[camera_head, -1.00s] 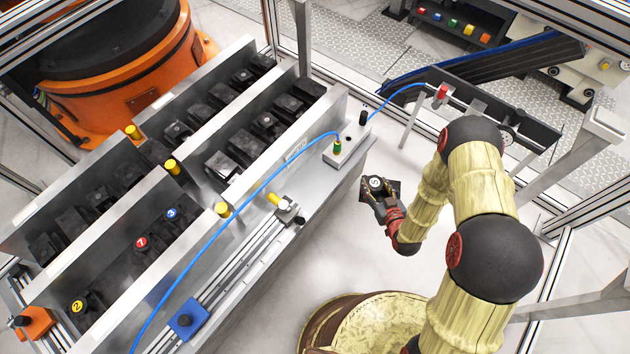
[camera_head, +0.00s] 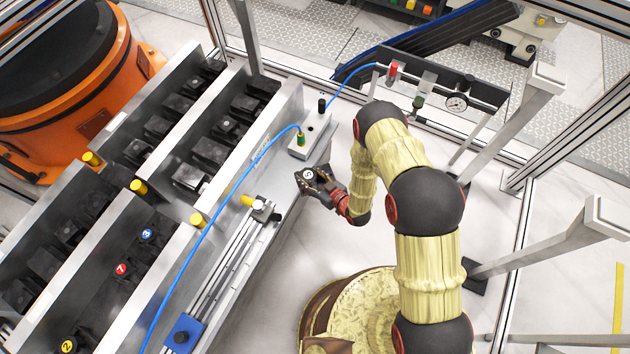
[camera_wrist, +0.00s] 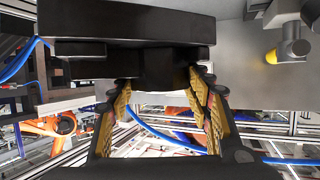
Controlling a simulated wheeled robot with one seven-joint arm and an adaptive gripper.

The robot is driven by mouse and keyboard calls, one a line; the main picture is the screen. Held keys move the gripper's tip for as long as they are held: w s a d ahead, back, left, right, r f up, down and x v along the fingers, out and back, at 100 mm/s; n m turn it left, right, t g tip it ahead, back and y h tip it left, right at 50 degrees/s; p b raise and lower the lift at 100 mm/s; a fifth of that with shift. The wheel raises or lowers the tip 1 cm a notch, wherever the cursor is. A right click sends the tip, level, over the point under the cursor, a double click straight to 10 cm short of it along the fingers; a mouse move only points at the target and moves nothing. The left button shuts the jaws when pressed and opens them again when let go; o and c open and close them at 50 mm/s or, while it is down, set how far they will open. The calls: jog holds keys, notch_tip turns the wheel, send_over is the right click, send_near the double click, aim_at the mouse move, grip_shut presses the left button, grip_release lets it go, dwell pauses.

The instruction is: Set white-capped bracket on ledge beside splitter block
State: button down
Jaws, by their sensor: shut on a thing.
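The white-capped bracket (camera_head: 307,175) is a dark piece with a round white cap on top. My gripper (camera_head: 322,184) is shut on it. It is held level at the front edge of the grey ledge (camera_head: 280,188), near the splitter block; I cannot tell whether it touches the ledge. The splitter block (camera_head: 306,143) is pale grey with a green-and-brass fitting and a black plug, just beyond the bracket. In the wrist view the bracket (camera_wrist: 130,30) fills the upper left above the yellow-padded fingers (camera_wrist: 162,95) and hides much of the ledge.
A blue hose (camera_head: 222,182) runs from the splitter block's fitting across the unit. A metal rail (camera_head: 225,262) with a yellow-tipped fitting (camera_head: 249,202) lies along the ledge. Bays of dark modules (camera_head: 190,178) stand to the left. A gauge panel (camera_head: 440,95) stands behind my arm.

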jog(key=w+a+b, duration=0.1)
jog(key=w+a, duration=0.2)
jog(key=a, duration=0.4)
jog(key=w+a+b, duration=0.2)
jog(key=w+a, duration=0.1)
jog(key=a, duration=0.3)
jog(key=shift+s+f+b, duration=0.15)
jog(key=shift+f+b, duration=0.45)
jog(key=shift+f, duration=1.05)
jog(key=shift+s+f+b, duration=0.1)
jog(key=shift+f+b, duration=0.5)
jog(key=shift+f, duration=1.05)
jog(key=shift+w+a, duration=0.1)
jog(key=shift+a, duration=0.15)
jog(key=shift+f+b, duration=0.2)
jog(key=shift+b, duration=0.15)
jog(key=c, duration=0.8)
grip_release()
jog(key=shift+d+f, duration=0.1)
jog(key=shift+c, duration=0.2)
